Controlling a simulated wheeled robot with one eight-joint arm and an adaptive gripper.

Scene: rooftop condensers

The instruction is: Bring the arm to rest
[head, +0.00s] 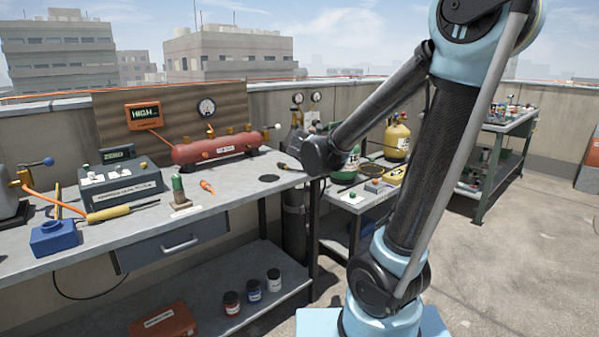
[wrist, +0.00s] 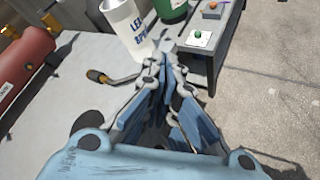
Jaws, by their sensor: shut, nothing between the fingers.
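My gripper (wrist: 164,55) shows in the wrist view with its blue, grey-jointed fingers drawn together at the tips and nothing between them. It is over the right end of the grey workbench (wrist: 75,115), close to the bench's edge. A white canister with blue lettering (wrist: 125,27) stands just beyond the fingertips; I cannot tell the exact gap. In the head view my arm rises from the blue base at the lower right, bends at the top and reaches down left to a dark joint by the bench's end. The gripper itself cannot be made out there.
A hand tool (wrist: 108,78) lies left of the fingers. The red manifold (head: 215,146) lies farther left on the bench. A lower side table (head: 355,203) with a green-button box (wrist: 200,38) adjoins the bench's right end. Open floor (head: 520,240) lies to the right.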

